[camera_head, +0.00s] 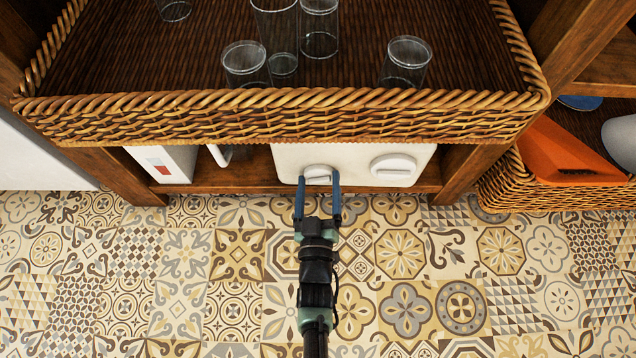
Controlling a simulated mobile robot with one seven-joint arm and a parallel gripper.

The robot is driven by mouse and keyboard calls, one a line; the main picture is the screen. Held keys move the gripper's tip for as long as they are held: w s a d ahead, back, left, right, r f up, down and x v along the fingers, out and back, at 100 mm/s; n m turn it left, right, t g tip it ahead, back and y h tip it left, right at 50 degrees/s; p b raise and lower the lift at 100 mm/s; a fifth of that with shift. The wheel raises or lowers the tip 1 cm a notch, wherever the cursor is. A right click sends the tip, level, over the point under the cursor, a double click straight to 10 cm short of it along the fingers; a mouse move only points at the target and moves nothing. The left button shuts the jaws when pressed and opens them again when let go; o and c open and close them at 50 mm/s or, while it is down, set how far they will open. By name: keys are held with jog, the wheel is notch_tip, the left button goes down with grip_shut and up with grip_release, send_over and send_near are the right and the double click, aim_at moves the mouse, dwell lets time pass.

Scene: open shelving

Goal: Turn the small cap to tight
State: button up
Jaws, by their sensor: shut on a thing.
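A white panel (353,155) on the lower shelf carries two round white caps with raised grips. The small cap (318,171) is at the left of the panel, and the larger cap (393,169) is at the right. My gripper (318,180) reaches up from below, its two blue fingers on either side of the small cap's grip, shut on it. The fingers cover the small cap's left and right edges. The larger cap is untouched and fully in view.
A wicker tray (290,117) with several clear glasses overhangs just above the panel. A white box (163,163) with a red mark stands to the left. Wooden posts flank the shelf. An orange object (567,155) sits in a basket at right. The tiled floor (190,270) is clear.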

jog(key=shift+m, duration=1.9)
jog(key=o, duration=1.1)
jog(key=shift+s+p, duration=0.3)
jog(key=shift+s, duration=0.25)
jog(key=s+p, duration=0.4)
jog(key=s, duration=0.8)
jog(key=shift+a+p, duration=0.2)
jog(key=shift+p, duration=0.2)
